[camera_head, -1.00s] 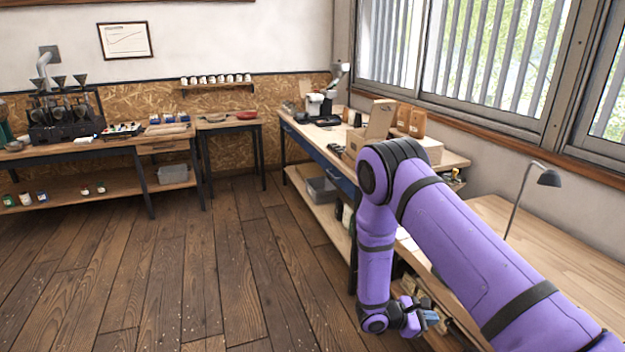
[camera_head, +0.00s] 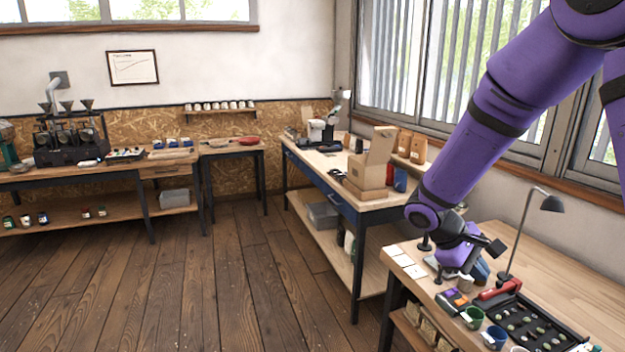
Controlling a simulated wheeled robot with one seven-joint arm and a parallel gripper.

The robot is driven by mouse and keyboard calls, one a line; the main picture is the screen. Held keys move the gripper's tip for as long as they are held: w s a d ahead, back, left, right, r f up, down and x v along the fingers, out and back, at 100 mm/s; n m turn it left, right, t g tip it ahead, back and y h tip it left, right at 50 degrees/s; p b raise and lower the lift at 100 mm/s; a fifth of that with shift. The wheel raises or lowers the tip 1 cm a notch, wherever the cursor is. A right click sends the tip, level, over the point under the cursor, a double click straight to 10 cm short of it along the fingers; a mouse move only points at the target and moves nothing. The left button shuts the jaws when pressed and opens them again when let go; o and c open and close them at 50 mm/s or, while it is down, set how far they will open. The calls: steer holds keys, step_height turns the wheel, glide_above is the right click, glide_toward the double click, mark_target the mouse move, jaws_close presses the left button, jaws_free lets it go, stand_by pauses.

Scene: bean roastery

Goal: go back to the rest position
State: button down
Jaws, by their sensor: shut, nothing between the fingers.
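My gripper (camera_head: 478,268) is at the end of my purple arm, at the right of the head view. It hangs over the left part of the near wooden table (camera_head: 560,268), close to the lamp. Its fingers are small and partly hidden by the wrist, and nothing shows held in them. I cannot tell whether it touches the table or the things beneath it.
A desk lamp (camera_head: 530,230) stands right of my gripper. A cardboard box (camera_head: 370,165) stands on the workbench behind. The floor at left is clear.

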steer(key=s+a+r+m+t+y, duration=0.3)
steer(key=s+r+m+t+y, duration=0.3)
steer(key=s+r, duration=1.3)
steer(key=shift+s+a+r+m+t+y, duration=0.25)
steer(key=shift+s+t+y, duration=0.45)
steer(key=shift+s+y, duration=0.7)
steer(key=shift+s+d, duration=0.1)
steer(key=shift+s, duration=0.05)
